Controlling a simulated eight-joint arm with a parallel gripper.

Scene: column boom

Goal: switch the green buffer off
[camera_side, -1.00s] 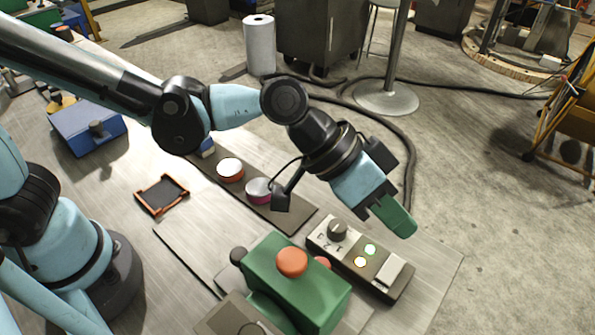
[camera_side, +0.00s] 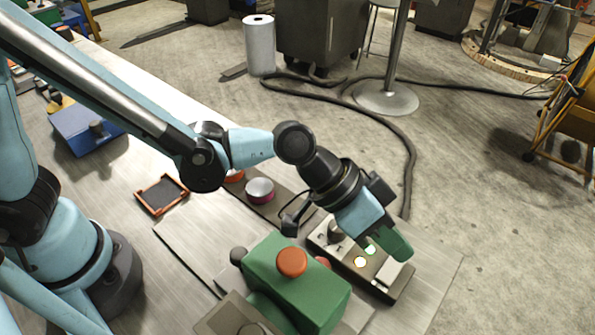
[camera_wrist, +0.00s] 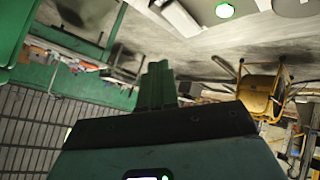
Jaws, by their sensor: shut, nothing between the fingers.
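The green buffer (camera_side: 300,295) stands at the front of the bench with an orange-red domed button on top. Beside it on the right is a switch panel (camera_side: 398,290). The panel has a dark rotary knob (camera_side: 336,232), a lit green lamp (camera_side: 370,250), a lit yellowish lamp (camera_side: 360,262) and a pale rocker (camera_side: 389,271). My gripper (camera_side: 400,254) is shut and empty, its green fingers close above the panel's far side by the green lamp and rocker. I cannot tell whether they touch it. The fingers (camera_wrist: 157,80) and a green lamp (camera_wrist: 225,10) show in the wrist view.
A pink-and-white round piece (camera_side: 260,190) sits on a dark strip behind the buffer. An orange-rimmed tray (camera_side: 161,196) and a blue box (camera_side: 86,128) lie farther left. The bench's right edge is just beyond the panel, with open floor past it.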

